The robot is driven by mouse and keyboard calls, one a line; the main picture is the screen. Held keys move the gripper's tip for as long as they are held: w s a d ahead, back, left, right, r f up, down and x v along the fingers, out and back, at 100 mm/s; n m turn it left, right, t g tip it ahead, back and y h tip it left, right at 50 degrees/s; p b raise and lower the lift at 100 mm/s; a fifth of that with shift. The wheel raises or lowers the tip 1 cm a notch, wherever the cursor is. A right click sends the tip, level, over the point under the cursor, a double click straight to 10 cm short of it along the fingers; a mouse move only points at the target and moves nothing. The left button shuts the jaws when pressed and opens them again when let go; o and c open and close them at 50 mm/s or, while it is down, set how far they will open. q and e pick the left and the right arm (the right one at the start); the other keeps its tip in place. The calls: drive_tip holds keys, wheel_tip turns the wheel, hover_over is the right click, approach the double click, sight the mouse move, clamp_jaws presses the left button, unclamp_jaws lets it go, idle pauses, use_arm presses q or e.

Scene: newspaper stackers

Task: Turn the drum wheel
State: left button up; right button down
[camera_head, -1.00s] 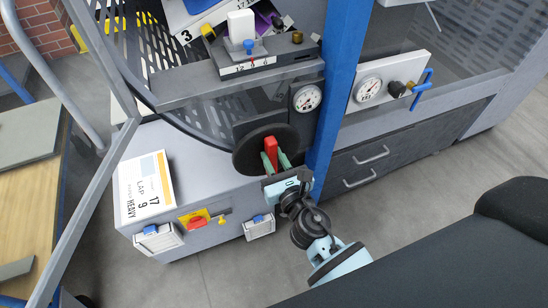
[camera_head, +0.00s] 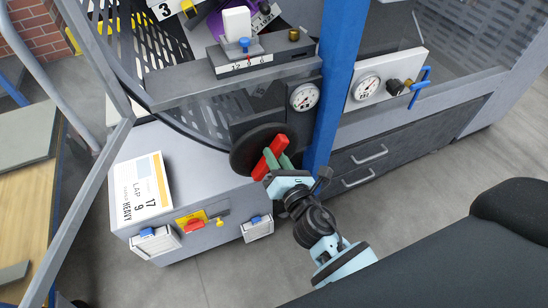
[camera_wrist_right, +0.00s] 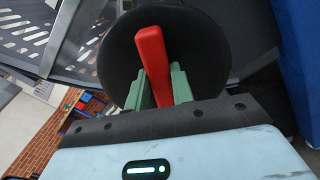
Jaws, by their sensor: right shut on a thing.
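The drum wheel is a black disc (camera_head: 246,146) with a red bar handle (camera_head: 269,157) across it, on the front of the grey machine. In the head view the red handle is tilted, its upper end to the right. My right gripper (camera_head: 276,162) has its green fingers shut on the red handle. In the right wrist view the red handle (camera_wrist_right: 151,62) stands between the green fingers (camera_wrist_right: 158,88), in front of the black disc (camera_wrist_right: 205,45). My left gripper is not in view.
A gauge (camera_head: 304,97) sits right of the wheel beside a blue post (camera_head: 331,80). A second gauge and a blue valve handle (camera_head: 420,84) are further right. A lap card (camera_head: 142,187) and a red switch (camera_head: 194,225) are at left. Grey drawers (camera_head: 360,165) lie right of the post.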

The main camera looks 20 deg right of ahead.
drive_tip(key=m, duration=0.3)
drive_tip(key=shift+d+f, duration=0.2)
drive_tip(key=shift+f, duration=0.05)
drive_tip(key=m, duration=0.2)
drive_tip(key=f+m, duration=0.1)
drive_tip(key=m, duration=0.2)
drive_tip(key=m+b, duration=0.1)
drive_tip(key=m, duration=0.2)
drive_tip(key=shift+d+f, duration=0.2)
drive_tip(key=shift+d, duration=0.1)
drive_tip(key=shift+m, duration=0.3)
drive_tip(key=c, duration=1.2)
unclamp_jaws()
